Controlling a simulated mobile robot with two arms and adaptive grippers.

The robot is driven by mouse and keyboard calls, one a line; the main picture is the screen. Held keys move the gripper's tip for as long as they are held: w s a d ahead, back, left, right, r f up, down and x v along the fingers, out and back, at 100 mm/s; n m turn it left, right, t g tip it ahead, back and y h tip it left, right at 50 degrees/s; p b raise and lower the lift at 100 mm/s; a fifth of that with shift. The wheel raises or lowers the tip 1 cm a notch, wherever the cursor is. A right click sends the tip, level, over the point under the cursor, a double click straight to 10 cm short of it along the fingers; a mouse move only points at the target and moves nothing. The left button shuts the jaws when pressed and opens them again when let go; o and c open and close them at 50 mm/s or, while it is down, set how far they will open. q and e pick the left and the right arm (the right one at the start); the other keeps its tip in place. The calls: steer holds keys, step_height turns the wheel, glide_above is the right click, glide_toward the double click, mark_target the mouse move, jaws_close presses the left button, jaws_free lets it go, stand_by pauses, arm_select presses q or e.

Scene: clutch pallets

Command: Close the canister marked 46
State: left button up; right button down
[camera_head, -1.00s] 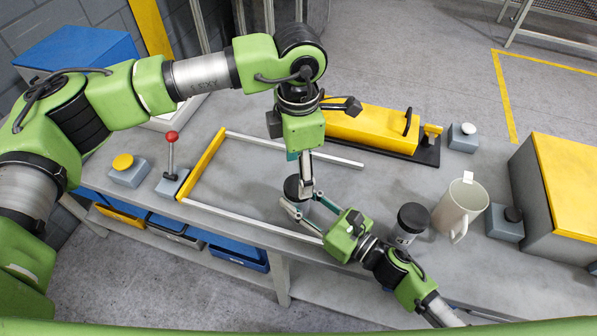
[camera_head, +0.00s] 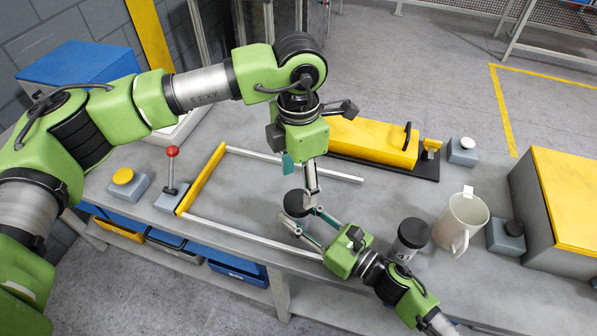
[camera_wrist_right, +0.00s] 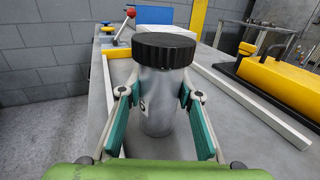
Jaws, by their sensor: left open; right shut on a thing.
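A grey canister with a wide black lid (camera_head: 296,203) stands on the bench between the two rails. In the right wrist view its lid (camera_wrist_right: 163,50) sits on top of the grey body (camera_wrist_right: 158,105). Only part of a dark mark shows, so its number is unreadable. My right gripper (camera_head: 306,217) is shut on this canister's body, a finger on each side. My left gripper (camera_head: 300,172) is open just above the lid, fingers pointing down. A second black-lidded canister (camera_head: 409,235) stands to the right; its label is too small to read.
A yellow block (camera_head: 372,142) on a black base lies behind. A red-knobbed lever (camera_head: 172,165) and a yellow button box (camera_head: 125,180) are at left. A grey box with yellow top (camera_head: 565,190) is at right.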

mark_target(298, 200)
arm_select(q)
step_height(298, 200, down, 6)
steer(key=shift+r, duration=0.1)
stand_by(0.4)
steer(key=c, duration=1.2)
steer(key=shift+o, duration=0.2)
steer(key=o, duration=1.3)
steer(key=shift+o, duration=0.2)
steer(key=shift+r, duration=0.1)
